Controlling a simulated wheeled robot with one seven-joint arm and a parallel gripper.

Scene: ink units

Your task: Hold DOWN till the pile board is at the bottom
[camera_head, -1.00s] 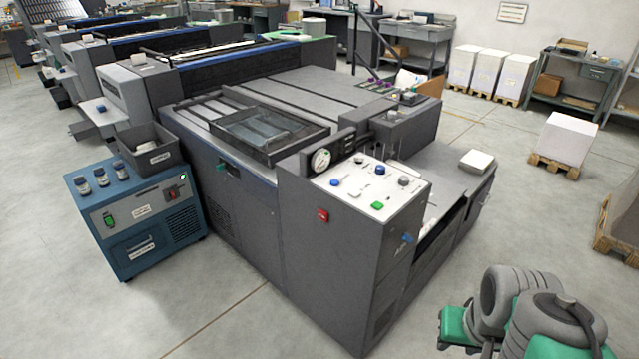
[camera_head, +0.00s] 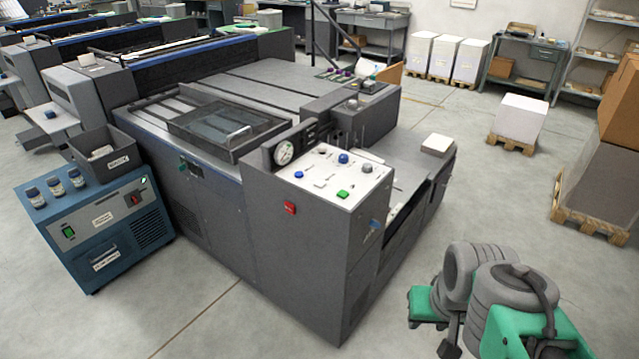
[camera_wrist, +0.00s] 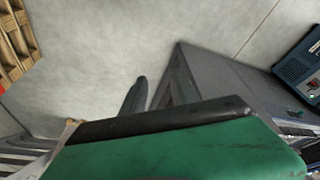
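The grey press (camera_head: 290,85) fills the middle of the head view. At its near corner stands a console with a white control panel (camera_head: 325,170). The panel carries a green button (camera_head: 343,194), blue buttons, a grey knob (camera_head: 367,169) and a gauge (camera_head: 284,152). A red switch (camera_head: 290,208) is on the console's side. No DOWN label is legible, and I cannot make out the pile board. My arm is folded at the lower right, apart from the console. A grey finger of my gripper (camera_wrist: 136,96) shows in the wrist view; the opening is unclear.
A blue cabinet (camera_head: 95,225) with a grey bin (camera_head: 103,155) stands left of the press. Pallets with a white stack (camera_head: 520,120) and a grey stack (camera_head: 600,185) stand at the right. The floor between press and pallets is clear.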

